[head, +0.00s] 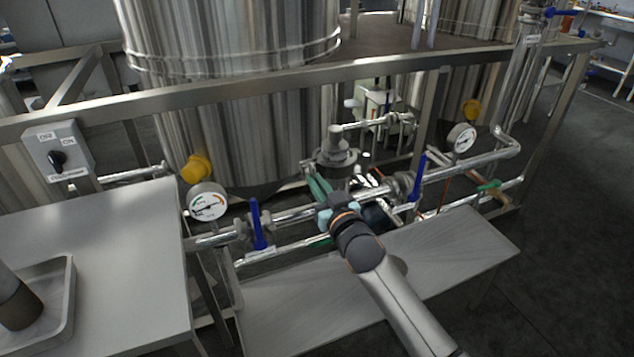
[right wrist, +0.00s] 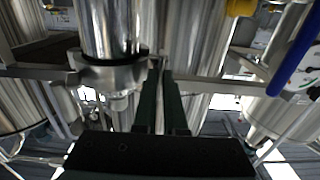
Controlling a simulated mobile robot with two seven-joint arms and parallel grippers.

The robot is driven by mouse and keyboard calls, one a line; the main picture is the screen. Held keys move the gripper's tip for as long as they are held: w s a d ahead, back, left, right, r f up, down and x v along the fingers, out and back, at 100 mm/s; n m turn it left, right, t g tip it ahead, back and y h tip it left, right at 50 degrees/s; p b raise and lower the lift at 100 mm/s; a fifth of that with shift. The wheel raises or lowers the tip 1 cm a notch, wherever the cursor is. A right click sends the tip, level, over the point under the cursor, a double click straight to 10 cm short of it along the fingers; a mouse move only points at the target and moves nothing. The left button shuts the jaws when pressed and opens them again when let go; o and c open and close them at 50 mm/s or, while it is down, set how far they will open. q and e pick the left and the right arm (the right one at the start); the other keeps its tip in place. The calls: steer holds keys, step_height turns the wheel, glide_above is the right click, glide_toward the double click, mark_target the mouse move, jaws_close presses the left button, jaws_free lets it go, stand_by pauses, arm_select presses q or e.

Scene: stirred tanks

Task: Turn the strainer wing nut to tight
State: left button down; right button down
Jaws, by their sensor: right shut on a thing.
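The strainer (head: 336,155) is an upright steel body on the pipework below the big tank, in the middle of the head view. In the right wrist view its steel cylinder (right wrist: 112,30) has a clamp collar (right wrist: 110,74) around it. My right gripper (head: 316,182) reaches up to the strainer from the lower right. Its dark green fingers also show in the right wrist view (right wrist: 161,72), close together beside the collar. They are shut on the wing nut, which is mostly hidden between the fingertips; its angle cannot be told.
Two blue-handled valves (head: 258,225) (head: 418,178) and two gauges (head: 208,203) (head: 461,138) flank the strainer. A steel frame rail (head: 250,83) crosses above it. A low steel shelf (head: 300,310) lies below. A table (head: 120,270) with a tray (head: 66,280) is at left.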

stand_by(0.3)
steer(key=c, duration=1)
jaws_free()
steer(key=p+v, duration=0.2)
steer(key=v, duration=1)
steer(key=shift+s+d+r, duration=0.1)
steer(key=shift+s, duration=0.15)
